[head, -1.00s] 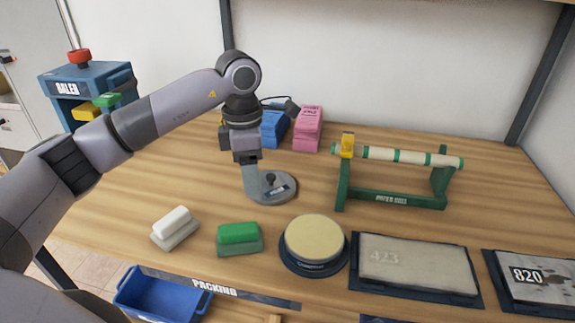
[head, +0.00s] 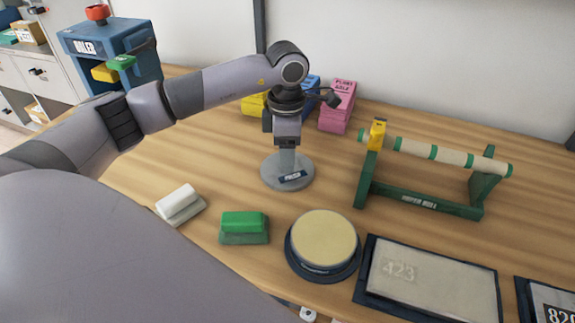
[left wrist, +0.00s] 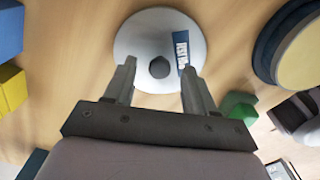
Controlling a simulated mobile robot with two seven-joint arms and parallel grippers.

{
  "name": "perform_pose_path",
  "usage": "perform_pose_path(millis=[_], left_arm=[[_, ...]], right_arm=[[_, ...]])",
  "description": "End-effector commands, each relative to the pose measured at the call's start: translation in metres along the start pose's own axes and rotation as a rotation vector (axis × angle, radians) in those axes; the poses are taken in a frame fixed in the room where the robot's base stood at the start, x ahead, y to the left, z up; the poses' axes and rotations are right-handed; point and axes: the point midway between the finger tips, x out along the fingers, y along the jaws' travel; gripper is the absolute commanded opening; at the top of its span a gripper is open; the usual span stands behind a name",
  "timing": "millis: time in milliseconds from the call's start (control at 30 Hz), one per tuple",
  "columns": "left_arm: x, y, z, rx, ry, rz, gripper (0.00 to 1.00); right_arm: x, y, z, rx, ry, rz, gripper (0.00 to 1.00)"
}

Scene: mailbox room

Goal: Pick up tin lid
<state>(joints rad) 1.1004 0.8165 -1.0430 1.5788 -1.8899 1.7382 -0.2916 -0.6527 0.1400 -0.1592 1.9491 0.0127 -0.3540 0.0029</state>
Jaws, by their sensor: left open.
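The tin lid (head: 272,177) appears to be the round grey disc lying on the wooden table, with a small label on it. In the left wrist view the lid (left wrist: 135,40) shows a dark round knob (left wrist: 159,67) at its middle. My left gripper (head: 287,158) points down over the lid and hides the knob in the head view. In the left wrist view its fingers (left wrist: 158,76) are apart, with the knob in line with the gap between them. I cannot tell how deep the fingertips reach around it. My right gripper is out of view.
A white eraser-like block (head: 178,202), a green block (head: 244,226) and a round beige-topped pad (head: 325,238) stand nearer me. A green roll stand (head: 420,203) is at right. Pink (head: 338,105) and blue boxes stand behind the gripper. A framed 423 plate (head: 432,280) lies front right.

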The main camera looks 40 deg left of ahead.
Motion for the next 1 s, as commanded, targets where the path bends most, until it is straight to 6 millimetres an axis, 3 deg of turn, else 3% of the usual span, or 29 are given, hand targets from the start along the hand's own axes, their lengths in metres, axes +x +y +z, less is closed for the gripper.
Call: perform_pose_path(millis=[300,500,833,1000], left_arm=[[0.008,0.000,0.001,0.001,-0.001,0.000,0.56],[0.008,-0.001,0.001,0.001,-0.001,0.000,0.00],[0.006,0.000,0.001,0.001,-0.002,0.000,0.00],[-0.006,0.000,0.001,0.001,-0.003,0.003,0.00]], right_arm=[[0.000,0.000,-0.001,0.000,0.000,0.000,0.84],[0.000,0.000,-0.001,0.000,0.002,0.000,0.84],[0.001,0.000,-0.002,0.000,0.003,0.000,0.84],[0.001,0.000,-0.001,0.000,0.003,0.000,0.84]])
